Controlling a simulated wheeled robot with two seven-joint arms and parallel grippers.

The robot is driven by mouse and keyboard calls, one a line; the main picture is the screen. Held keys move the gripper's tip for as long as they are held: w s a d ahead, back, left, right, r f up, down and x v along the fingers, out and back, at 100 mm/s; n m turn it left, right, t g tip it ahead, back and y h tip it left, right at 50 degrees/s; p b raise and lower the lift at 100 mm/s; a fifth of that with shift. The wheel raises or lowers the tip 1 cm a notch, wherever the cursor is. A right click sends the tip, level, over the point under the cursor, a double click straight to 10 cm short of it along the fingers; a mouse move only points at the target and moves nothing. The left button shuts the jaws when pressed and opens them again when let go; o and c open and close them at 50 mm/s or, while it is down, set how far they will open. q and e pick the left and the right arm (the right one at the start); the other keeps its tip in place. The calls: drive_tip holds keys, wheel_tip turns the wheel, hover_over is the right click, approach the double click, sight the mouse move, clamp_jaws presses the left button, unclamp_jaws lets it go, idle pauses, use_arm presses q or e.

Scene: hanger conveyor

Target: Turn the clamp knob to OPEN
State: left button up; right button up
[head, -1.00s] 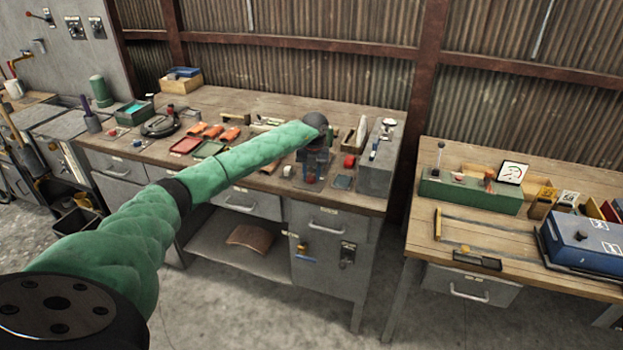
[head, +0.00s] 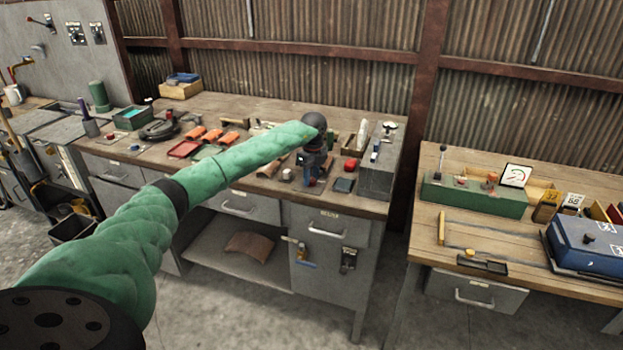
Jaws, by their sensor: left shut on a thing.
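My left arm reaches in from the lower left, and my left gripper (head: 312,181) points down at the front right of the wooden workbench (head: 240,110). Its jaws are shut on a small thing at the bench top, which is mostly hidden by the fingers. It may be the clamp knob, but the knob's mark and OPEN label are too small to read. My right gripper is not in view.
Orange pieces (head: 213,134) and a red tray (head: 185,149) lie to the left. A gap separates the second bench, with its green box (head: 470,195) and blue case (head: 590,245).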

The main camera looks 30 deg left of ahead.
sight(312, 178)
use_arm(q)
drive_tip(key=shift+n, duration=1.1)
drive_tip(key=shift+a, duration=0.1)
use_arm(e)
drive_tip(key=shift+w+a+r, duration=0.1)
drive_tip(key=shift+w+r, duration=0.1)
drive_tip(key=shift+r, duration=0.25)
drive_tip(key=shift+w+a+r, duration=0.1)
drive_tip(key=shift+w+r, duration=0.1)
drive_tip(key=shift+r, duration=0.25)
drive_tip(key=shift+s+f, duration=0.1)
use_arm(q)
drive_tip(key=o, duration=1)
drive_tip(key=shift+c, duration=0.2)
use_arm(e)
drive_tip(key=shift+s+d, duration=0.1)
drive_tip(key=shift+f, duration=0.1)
